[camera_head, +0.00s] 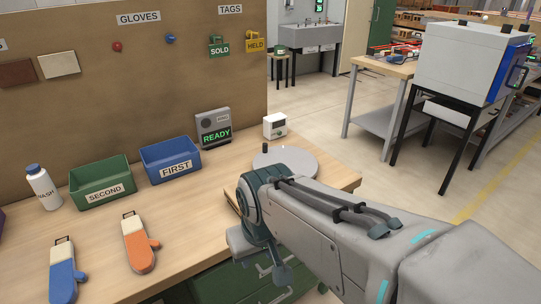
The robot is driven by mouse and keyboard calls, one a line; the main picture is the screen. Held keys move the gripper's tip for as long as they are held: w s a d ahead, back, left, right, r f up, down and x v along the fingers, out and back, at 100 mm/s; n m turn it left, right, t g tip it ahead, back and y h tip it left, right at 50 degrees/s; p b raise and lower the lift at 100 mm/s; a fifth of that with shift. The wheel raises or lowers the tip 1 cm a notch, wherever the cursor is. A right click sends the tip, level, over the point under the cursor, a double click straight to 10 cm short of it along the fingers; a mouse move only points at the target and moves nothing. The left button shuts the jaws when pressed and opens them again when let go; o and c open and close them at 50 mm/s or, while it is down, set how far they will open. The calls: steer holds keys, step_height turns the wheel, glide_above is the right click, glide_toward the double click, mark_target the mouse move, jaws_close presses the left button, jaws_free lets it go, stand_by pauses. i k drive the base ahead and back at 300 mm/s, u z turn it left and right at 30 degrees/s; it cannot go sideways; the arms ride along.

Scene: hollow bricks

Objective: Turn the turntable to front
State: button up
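A round pale grey turntable (297,161) lies on the wooden workbench near its right end. A small dark peg (265,148) stands at the disc's far left edge. My arm covers the near part of the turntable, so that side is hidden. My gripper (262,262) hangs at the bench's front edge, nearer to me than the turntable. It seems apart from the disc. Its fingers are partly hidden by my wrist, and I cannot tell whether they are open or shut. No held thing shows.
A READY display (213,129) and a small white box (274,126) stand behind the turntable. A blue FIRST bin (171,160), a green SECOND bin (101,184), a WASH bottle (43,187), an orange glove (138,245) and a blue glove (63,275) are to the left.

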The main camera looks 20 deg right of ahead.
mark_target(300, 161)
steer(key=z, duration=0.7)
steer(key=i, duration=0.5)
steer(key=u, duration=1.6)
steer(key=k, duration=0.45)
steer(key=z, duration=1.25)
steer(key=i, duration=0.5)
steer(key=u, duration=0.05)
